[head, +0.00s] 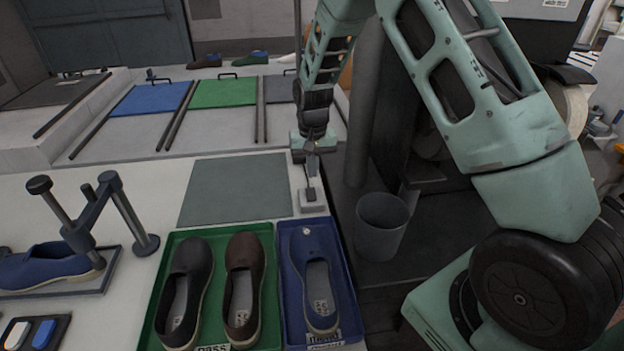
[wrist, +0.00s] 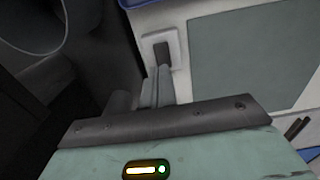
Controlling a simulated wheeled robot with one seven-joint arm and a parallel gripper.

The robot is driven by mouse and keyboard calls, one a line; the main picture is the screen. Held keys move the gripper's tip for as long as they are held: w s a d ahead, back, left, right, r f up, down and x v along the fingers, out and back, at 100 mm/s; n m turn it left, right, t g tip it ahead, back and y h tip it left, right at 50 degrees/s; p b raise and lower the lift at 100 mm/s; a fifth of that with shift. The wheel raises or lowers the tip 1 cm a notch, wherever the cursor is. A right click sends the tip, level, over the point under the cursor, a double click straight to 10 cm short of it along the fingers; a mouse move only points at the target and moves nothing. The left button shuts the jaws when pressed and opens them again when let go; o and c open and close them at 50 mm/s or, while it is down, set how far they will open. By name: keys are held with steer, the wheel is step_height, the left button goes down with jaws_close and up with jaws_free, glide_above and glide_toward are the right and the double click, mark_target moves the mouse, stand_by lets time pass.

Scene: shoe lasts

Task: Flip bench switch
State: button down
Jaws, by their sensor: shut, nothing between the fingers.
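The bench switch (head: 313,202) is a small pale box with a dark lever, at the right edge of the white bench, just behind the blue tray. It also shows in the wrist view (wrist: 149,42), its dark lever (wrist: 162,52) directly beyond my fingertips. My gripper (head: 313,172) points down just above and behind the switch. Its fingers (wrist: 158,80) are shut with nothing between them. The fingertips are very close to the lever; I cannot tell whether they touch it. The lever's lower end is partly hidden by the fingers in the wrist view.
A grey bin (head: 382,225) stands right of the bench edge.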

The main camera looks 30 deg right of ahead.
step_height(320, 180, up, 7)
steer(key=s+b, duration=0.1)
steer(key=shift+a, duration=0.2)
steer(key=shift+f, duration=0.1)
steer(key=s+a+r+n+y, duration=0.1)
steer(key=s+a+r+n, duration=0.2)
steer(key=s+a, duration=0.5)
steer(key=s+a+r+n, duration=0.3)
steer(key=s+a, duration=0.4)
steer(key=a, duration=0.2)
steer(key=s+a+n, duration=0.2)
steer(key=s+n, duration=0.1)
steer(key=s, duration=0.6)
steer(key=s+a+n, duration=0.2)
steer(key=s+n, duration=0.1)
steer(key=s, duration=0.5)
steer(key=shift+s+r, duration=0.35)
steer(key=shift+s, duration=0.05)
